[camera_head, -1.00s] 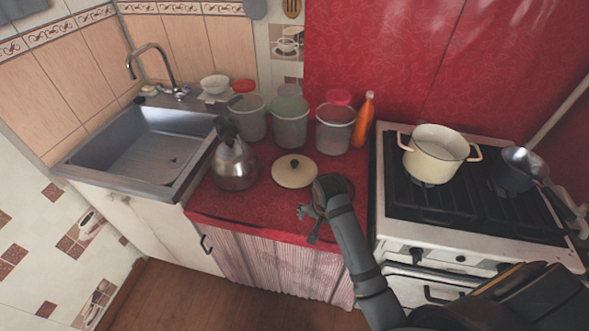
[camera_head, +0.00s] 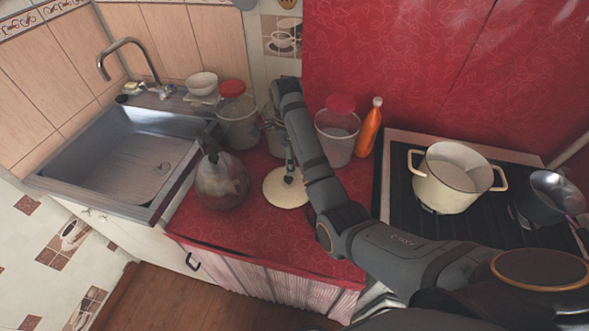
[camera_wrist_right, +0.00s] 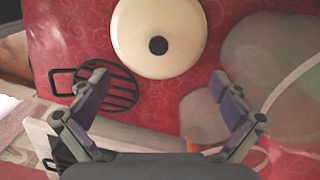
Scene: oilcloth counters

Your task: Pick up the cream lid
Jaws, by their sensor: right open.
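The cream lid (camera_head: 285,201) lies flat on the red counter, with its dark knob on top. In the right wrist view the lid (camera_wrist_right: 158,20) is at the top centre, its dark knob clear of the fingers. My left gripper is not in view.
A kettle (camera_head: 222,182) stands left of the lid. Clear containers (camera_head: 337,145) and an orange bottle (camera_head: 369,130) stand behind. A black slatted trivet (camera_wrist_right: 118,88) shows in the wrist view. A cream pot (camera_head: 452,185) sits on the stove at right.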

